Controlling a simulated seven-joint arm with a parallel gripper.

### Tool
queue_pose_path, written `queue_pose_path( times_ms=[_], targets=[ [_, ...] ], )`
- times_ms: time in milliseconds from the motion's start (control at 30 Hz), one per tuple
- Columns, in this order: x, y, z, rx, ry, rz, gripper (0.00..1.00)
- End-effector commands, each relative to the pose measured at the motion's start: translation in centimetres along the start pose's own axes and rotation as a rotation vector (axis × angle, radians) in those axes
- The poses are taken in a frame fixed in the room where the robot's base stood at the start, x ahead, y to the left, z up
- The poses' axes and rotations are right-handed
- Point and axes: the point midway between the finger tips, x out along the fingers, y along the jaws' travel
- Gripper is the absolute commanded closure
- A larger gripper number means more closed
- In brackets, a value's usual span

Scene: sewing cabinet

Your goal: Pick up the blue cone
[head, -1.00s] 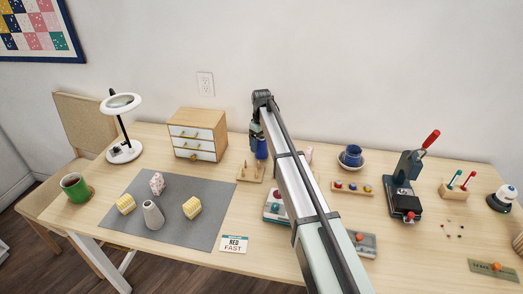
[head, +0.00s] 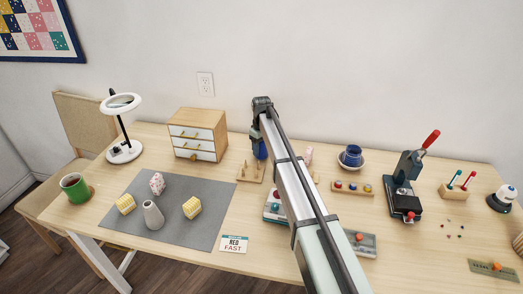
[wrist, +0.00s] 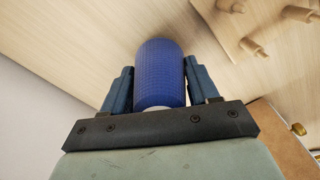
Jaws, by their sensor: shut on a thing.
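The blue cone (wrist: 160,72) is between the two fingers of my gripper (wrist: 159,84) in the wrist view. The fingers are shut on its sides, and its lower end in that picture is pale. In the head view the blue cone (head: 261,151) shows just left of my arm, behind the peg board. My gripper in that view is mostly hidden by my arm. I cannot tell whether the cone touches the table.
The wooden peg board (head: 250,172) stands close to the cone; its pegs also show in the wrist view. The small drawer cabinet (head: 197,134) is to the left. A blue bowl (head: 351,156) on a saucer and a block with knobs (head: 352,190) are to the right.

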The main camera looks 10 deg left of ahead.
Motion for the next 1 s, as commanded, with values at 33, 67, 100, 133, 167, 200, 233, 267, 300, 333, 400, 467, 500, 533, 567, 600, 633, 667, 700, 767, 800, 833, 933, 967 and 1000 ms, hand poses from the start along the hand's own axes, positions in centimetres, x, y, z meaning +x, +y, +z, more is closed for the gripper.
queue_pose_path(
  times_ms=[33, 67, 100, 133, 167, 200, 233, 267, 300, 333, 400, 467, 500, 533, 567, 600, 633, 667, 700, 767, 800, 833, 933, 967, 1000],
  targets=[
    [0.0, 0.0, 0.0, 0.000, 0.000, 0.000, 0.65],
    [0.0, 0.0, 0.0, 0.000, 0.000, 0.000, 0.68],
    [0.0, 0.0, 0.0, 0.000, 0.000, 0.000, 0.72],
    [0.0, 0.0, 0.0, 0.000, 0.000, 0.000, 0.72],
    [0.0, 0.0, 0.0, 0.000, 0.000, 0.000, 0.72],
    [0.0, 0.0, 0.0, 0.000, 0.000, 0.000, 0.72],
    [0.0, 0.0, 0.0, 0.000, 0.000, 0.000, 0.72],
    [0.0, 0.0, 0.0, 0.000, 0.000, 0.000, 0.72],
    [0.0, 0.0, 0.0, 0.000, 0.000, 0.000, 0.72],
    [-0.1, 0.0, 0.0, 0.000, 0.000, 0.000, 0.72],
    [-0.4, 0.0, 0.0, 0.000, 0.001, 0.001, 0.73],
    [-0.9, 0.0, 0.0, 0.000, 0.001, 0.001, 0.73],
    [-1.4, 0.0, 0.0, 0.000, 0.002, 0.001, 0.73],
    [-1.9, 0.0, -0.1, 0.000, 0.002, 0.001, 0.73],
    [-2.3, 0.0, 0.0, 0.000, 0.001, 0.001, 0.73],
    [-3.0, 0.0, 0.0, 0.000, 0.002, 0.001, 0.73],
    [-3.5, 0.0, -0.1, 0.000, 0.002, 0.001, 0.73],
    [-4.1, 0.1, -0.1, 0.000, 0.002, 0.002, 0.72],
    [-4.9, 0.0, -0.1, 0.000, 0.002, 0.001, 0.72],
    [-5.9, 0.0, -0.1, 0.000, 0.001, 0.001, 0.72],
    [-6.5, 0.1, -0.1, 0.000, 0.002, 0.001, 0.72],
    [-7.0, 0.1, -0.1, 0.000, 0.002, 0.001, 0.73],
    [-8.4, 0.0, -0.1, 0.000, 0.001, 0.001, 0.73],
    [-8.7, 0.0, -0.1, 0.000, 0.001, 0.001, 0.73],
    [-9.1, -0.1, -0.1, 0.000, 0.001, 0.001, 0.73]
  ],
)
